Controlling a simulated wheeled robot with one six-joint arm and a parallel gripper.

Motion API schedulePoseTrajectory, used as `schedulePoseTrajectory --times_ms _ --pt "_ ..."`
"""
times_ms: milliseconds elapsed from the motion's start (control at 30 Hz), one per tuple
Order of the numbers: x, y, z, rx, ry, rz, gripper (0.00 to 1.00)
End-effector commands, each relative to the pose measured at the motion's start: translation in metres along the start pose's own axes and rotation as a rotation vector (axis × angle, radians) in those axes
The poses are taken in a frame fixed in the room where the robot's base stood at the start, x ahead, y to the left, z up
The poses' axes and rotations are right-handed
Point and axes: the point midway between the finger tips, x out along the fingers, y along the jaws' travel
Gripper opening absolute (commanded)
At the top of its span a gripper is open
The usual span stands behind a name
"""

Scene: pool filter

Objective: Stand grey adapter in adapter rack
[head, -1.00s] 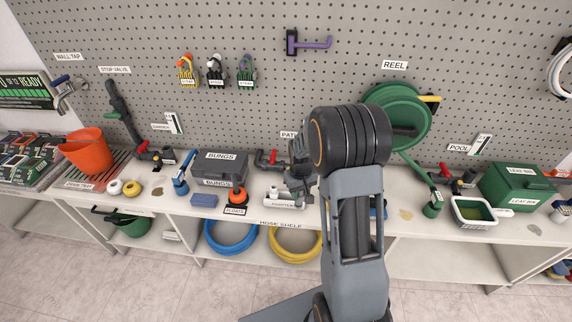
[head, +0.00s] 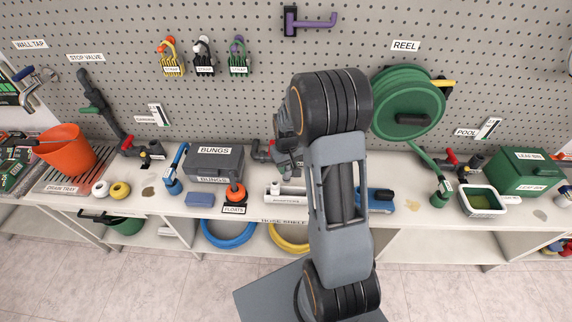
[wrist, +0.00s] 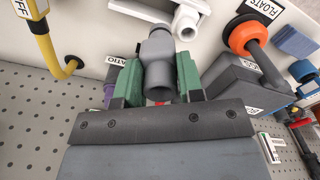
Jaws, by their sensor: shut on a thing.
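My gripper (wrist: 157,82) has green finger pads and is shut on the grey adapter (wrist: 158,62), a short stepped pipe piece. In the wrist view the adapter's wide open end points toward the camera and its narrower end points away. The adapter rack (head: 285,192) is a white block with a label on the shelf. It shows partly at the top of the wrist view (wrist: 140,11), with a white fitting (wrist: 186,20) at it. The adapter appears apart from the rack. In the head view my arm hides much of the gripper and the rack's right end.
The grey bungs box (head: 215,163) and the orange-topped float (head: 236,194) stand left of the rack. A blue tool (head: 375,199) lies right of my arm. A yellow hooked pipe (wrist: 55,50) shows in the wrist view.

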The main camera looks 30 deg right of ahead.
Motion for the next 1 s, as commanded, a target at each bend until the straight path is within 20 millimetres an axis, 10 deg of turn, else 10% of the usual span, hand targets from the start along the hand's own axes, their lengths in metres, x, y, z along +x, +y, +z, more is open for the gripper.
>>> schedulePoseTrajectory --times_ms 1000 --pt "0.057 -0.002 0.001 -0.005 0.0 0.0 0.0"
